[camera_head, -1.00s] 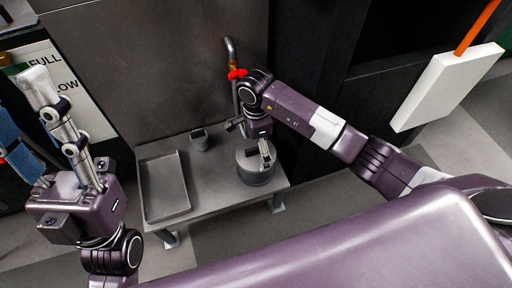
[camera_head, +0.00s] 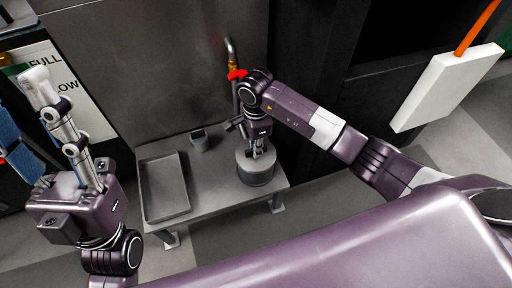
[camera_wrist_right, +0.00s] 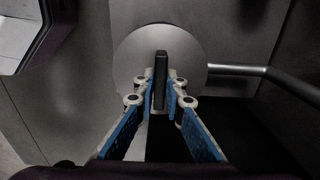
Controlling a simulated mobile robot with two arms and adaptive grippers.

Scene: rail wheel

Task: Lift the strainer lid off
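The round grey pot (camera_head: 258,177) stands at the right of the metal table, and the strainer lid (camera_head: 244,158) is on top of it. In the right wrist view the lid (camera_wrist_right: 130,58) is a pale disc with a dark upright handle (camera_wrist_right: 161,75). My right gripper (camera_head: 258,150) points down over the lid. Its fingers (camera_wrist_right: 160,92) are closed in on both sides of the handle, with hardly any gap. My left gripper (camera_head: 38,88) is raised at the left, away from the table, with its fingers seen edge-on.
A shallow metal tray (camera_head: 165,212) lies on the left of the table (camera_head: 212,190). A pipe with a red valve handle (camera_head: 237,74) rises behind my right gripper. A white box (camera_head: 445,88) is at the right.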

